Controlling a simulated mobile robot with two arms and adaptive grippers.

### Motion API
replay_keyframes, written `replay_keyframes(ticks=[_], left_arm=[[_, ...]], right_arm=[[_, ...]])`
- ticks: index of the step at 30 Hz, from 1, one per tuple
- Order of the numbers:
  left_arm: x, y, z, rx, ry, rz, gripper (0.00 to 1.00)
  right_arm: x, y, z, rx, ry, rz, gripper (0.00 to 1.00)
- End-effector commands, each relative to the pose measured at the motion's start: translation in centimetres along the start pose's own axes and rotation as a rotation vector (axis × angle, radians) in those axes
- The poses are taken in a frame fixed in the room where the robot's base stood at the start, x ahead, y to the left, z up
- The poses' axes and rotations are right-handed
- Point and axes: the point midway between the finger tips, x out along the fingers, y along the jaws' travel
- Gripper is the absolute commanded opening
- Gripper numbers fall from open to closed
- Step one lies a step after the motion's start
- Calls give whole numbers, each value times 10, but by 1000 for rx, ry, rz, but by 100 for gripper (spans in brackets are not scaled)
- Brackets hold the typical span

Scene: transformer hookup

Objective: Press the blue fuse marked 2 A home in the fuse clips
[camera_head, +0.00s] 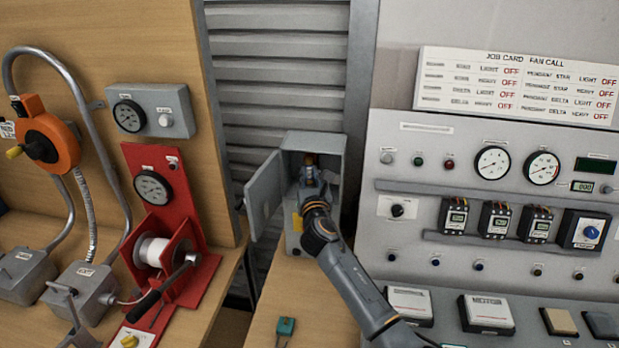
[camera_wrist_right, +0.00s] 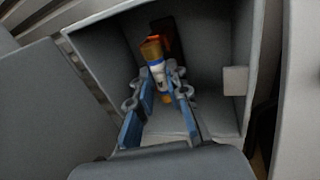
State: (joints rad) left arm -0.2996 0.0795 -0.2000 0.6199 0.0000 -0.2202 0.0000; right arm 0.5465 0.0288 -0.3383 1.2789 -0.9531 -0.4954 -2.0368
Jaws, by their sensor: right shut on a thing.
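My right gripper (camera_wrist_right: 160,108) reaches into an open grey fuse box (camera_head: 337,160), which also shows in the right wrist view (camera_wrist_right: 212,60). It is shut on a small fuse (camera_wrist_right: 160,80) with brass-coloured end caps and a blue and white body; the fuse also shows in the head view (camera_head: 309,170). The marking on the fuse is too small to read. A dark orange-brown part, seemingly a clip, shows behind the upper cap. Whether the fuse sits in the clips I cannot tell. My left gripper is not in view.
The box door (camera_head: 264,194) stands open to the left. A grey control panel (camera_head: 440,170) with gauges is close on the right. A red winch stand (camera_head: 190,265) is at the left. A small green-topped tool (camera_head: 286,326) lies in front on the bench.

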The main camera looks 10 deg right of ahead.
Motion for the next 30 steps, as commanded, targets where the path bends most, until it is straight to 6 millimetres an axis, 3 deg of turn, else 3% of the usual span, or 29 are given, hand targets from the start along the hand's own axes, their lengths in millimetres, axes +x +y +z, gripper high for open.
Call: replay_keyframes(ticks=[22, 23, 26, 27, 30], left_arm=[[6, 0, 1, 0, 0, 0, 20], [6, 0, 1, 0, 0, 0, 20], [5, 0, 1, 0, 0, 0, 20], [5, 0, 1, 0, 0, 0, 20], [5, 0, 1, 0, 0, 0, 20]], right_arm=[[17, -5, 1, 0, -1, -1, 0], [18, -5, 1, 0, -1, -1, 18], [17, -5, 1, 0, -1, -1, 39], [17, -5, 0, 0, -1, -1, 43], [17, -5, 0, 0, 0, -1, 43]])
